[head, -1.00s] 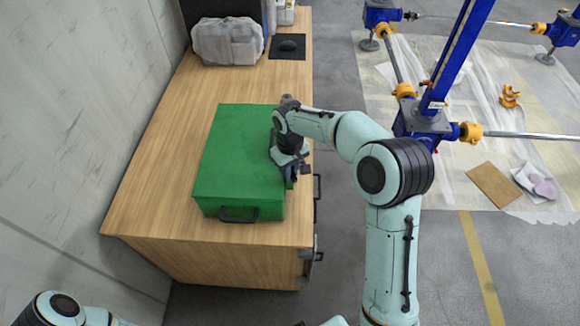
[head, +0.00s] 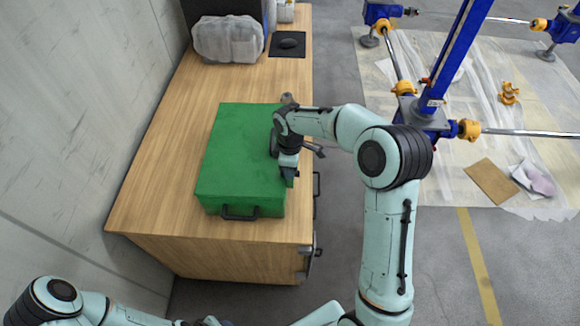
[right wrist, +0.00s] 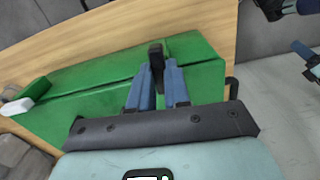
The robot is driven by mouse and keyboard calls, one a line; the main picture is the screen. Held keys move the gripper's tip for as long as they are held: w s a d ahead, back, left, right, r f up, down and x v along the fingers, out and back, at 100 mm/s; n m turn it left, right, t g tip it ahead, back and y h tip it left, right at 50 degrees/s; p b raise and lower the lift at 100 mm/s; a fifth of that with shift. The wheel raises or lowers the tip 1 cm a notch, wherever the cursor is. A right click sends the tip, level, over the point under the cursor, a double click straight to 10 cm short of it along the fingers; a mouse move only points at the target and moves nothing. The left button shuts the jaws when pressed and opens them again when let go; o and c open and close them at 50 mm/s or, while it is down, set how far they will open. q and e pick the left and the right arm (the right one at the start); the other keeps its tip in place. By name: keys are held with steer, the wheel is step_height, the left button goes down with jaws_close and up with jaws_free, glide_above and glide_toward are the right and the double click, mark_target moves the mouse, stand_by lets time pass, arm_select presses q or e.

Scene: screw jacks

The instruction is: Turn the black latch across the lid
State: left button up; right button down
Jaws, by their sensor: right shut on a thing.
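The green case (head: 235,150) lies closed on the wooden desk, and its lid also fills much of the right wrist view (right wrist: 85,85). My right gripper (head: 288,178) is at the case's right side, near its front corner. In the right wrist view its two blue fingers (right wrist: 157,78) are shut on the black latch (right wrist: 156,52), which stands up between them near a seam in the green surface. The latch is hidden by the gripper in the head view. My left arm shows at the lower left, but its gripper is not in view.
The desk (head: 150,170) has free room left of and behind the case. A blue screw jack (head: 435,95) stands right.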

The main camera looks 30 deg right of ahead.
arm_select(q)
steer(key=shift+w+r, duration=0.15)
arm_select(e)
steer(key=shift+n, duration=0.5)
steer(key=c, duration=1.1)
jaws_free()
steer(key=shift+r, duration=0.15)
arm_select(q)
steer(key=shift+w+r+p, duration=0.65)
steer(key=shift+w+r, duration=0.15)
steer(key=shift+w, duration=0.15)
arm_select(e)
step_height(320, 180, up, 13)
steer(key=shift+r, duration=0.1)
